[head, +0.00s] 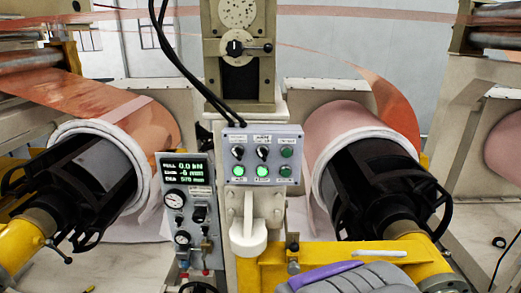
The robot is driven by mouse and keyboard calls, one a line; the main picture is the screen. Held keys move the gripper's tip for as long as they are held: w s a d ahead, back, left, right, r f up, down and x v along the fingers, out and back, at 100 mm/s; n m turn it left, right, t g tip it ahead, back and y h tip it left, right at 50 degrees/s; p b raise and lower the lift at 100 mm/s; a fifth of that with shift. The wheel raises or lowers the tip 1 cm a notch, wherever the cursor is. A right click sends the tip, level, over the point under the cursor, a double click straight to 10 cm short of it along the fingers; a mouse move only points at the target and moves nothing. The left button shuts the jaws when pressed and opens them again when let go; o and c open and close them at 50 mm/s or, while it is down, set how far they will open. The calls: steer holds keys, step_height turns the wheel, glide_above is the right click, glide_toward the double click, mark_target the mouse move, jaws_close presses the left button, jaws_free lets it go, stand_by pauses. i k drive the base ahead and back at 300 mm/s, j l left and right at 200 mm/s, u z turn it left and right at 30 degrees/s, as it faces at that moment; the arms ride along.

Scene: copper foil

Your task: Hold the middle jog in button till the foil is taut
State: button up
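A grey control box (262,155) is fixed to the central column, with black rotary switches and green buttons. Its bottom-row middle button (262,171) glows green, as does the bottom-left one (238,170); the right-hand green buttons (287,152) look darker. The labels are too small to read, so I cannot tell which is jog in. Copper foil (45,92) runs onto the left roll; more foil (392,100) curves up from the right roll in a bowed arc. My gripper is not in view.
A gauge panel (190,225) stands left of the column. Black chucks (95,175) and (375,185) hold the rolls. A white bracket (248,235) juts out below the control box. A yellow beam (330,255) and a grey and purple padded object (345,277) occupy the lower front.

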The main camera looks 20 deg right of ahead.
mark_target(285, 173)
steer(key=l+u, duration=0.1)
steer(key=l, duration=0.35)
steer(key=k+l+u, duration=0.1)
steer(key=l, duration=0.35)
steer(key=k+l+u, duration=0.15)
steer(key=l, duration=0.25)
